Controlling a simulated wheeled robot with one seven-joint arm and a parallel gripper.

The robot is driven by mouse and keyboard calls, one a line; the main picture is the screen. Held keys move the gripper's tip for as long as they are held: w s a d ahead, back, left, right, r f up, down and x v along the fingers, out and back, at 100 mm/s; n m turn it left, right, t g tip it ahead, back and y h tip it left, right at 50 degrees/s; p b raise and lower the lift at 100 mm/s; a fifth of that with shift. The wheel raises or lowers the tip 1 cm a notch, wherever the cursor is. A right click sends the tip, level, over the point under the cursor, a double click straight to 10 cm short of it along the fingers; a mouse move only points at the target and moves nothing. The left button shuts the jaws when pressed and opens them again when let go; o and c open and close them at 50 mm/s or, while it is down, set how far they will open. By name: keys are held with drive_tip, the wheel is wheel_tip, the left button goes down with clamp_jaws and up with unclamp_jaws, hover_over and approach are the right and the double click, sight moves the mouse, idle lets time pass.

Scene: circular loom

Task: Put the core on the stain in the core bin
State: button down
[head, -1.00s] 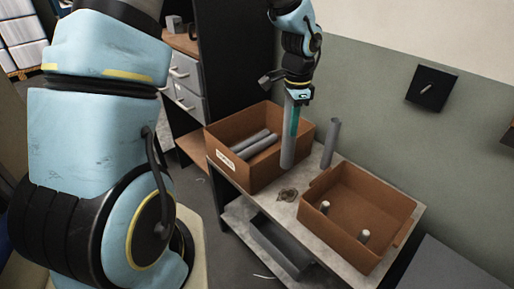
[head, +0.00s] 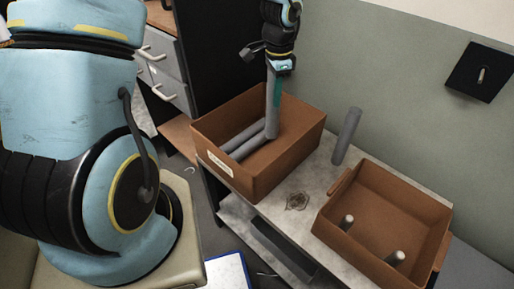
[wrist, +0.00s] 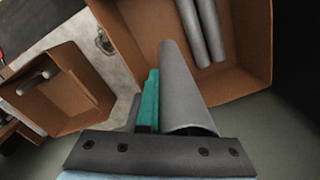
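My gripper (head: 277,78) is shut on a grey tube-shaped core (head: 271,112), held upright with its lower end inside the left brown box. In the wrist view the held core (wrist: 180,85) points away from the gripper, beside a teal finger (wrist: 151,100). The left brown box (head: 268,172), with a white label on its front, is the likely core bin; its label is too small to read. Two grey cores (head: 244,142) lie in it. The brown stain (head: 297,201) is on the bench between the two boxes, with nothing on it.
A second brown box (head: 385,205) at the right holds two short pale-ended pieces (head: 395,258). Another grey core (head: 347,135) stands tilted on the bench (head: 270,209) near the wall. A drawer cabinet (head: 165,75) is behind at the left.

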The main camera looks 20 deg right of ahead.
sight(273, 127)
drive_tip(key=f+p, duration=0.1)
drive_tip(key=f, duration=1)
drive_tip(key=shift+w+f, duration=0.15)
drive_tip(key=shift+w, duration=0.05)
drive_tip(key=shift+f, duration=0.2)
drive_tip(key=c, duration=1.1)
unclamp_jaws()
